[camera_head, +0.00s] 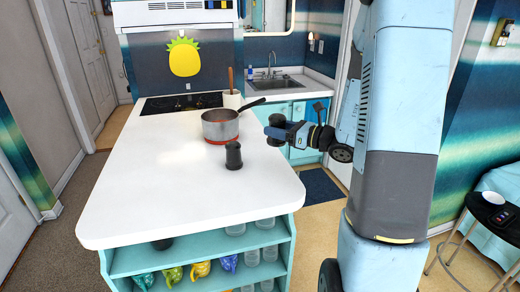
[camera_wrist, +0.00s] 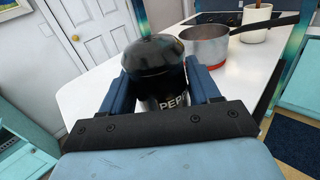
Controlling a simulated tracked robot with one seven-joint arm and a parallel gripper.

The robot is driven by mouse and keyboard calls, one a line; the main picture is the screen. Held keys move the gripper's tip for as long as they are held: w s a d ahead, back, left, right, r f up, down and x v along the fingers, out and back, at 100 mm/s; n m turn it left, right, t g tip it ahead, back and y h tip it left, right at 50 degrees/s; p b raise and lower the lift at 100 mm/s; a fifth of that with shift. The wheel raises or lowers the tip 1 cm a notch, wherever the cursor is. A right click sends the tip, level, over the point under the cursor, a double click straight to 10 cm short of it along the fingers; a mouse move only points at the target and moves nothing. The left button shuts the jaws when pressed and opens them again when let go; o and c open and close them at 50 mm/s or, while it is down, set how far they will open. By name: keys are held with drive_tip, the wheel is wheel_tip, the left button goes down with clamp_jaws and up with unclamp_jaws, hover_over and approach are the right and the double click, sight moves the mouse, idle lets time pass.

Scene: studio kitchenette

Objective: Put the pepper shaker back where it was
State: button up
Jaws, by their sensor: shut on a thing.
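The pepper shaker (camera_wrist: 155,58), dark with a rounded top and part of its white lettering showing, is between the two blue fingers of my gripper (camera_wrist: 168,82) in the wrist view. My gripper is shut on it. In the head view my gripper (camera_head: 275,131) reaches in from the right, near the counter's right edge, with the held shaker (camera_head: 277,119) upright at its tip. A second dark shaker (camera_head: 233,156) stands upright on the white counter (camera_head: 165,190), to the left of my gripper and nearer the camera. Its label cannot be read.
A saucepan (camera_head: 220,126) with a red base stands behind the second shaker, its handle pointing right. A utensil crock (camera_head: 232,100) and a black cooktop (camera_head: 181,103) are farther back. Cups and glasses fill the shelves (camera_head: 200,257) below. The counter's left and front are clear.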

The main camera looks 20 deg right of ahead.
drive_tip(key=w+f, duration=0.2)
drive_tip(key=w, duration=0.1)
drive_tip(key=w+a+f, duration=0.1)
drive_tip(key=w+f, duration=0.4)
drive_tip(key=w, duration=0.1)
drive_tip(key=shift+w+a+f, duration=0.2)
drive_tip(key=shift+w+a, duration=0.2)
drive_tip(key=shift+w+a+f, duration=0.15)
drive_tip(key=shift+w+f, duration=0.4)
drive_tip(key=shift+f, duration=1.65)
drive_tip(key=o, duration=1.2)
drive_tip(key=shift+c, duration=0.2)
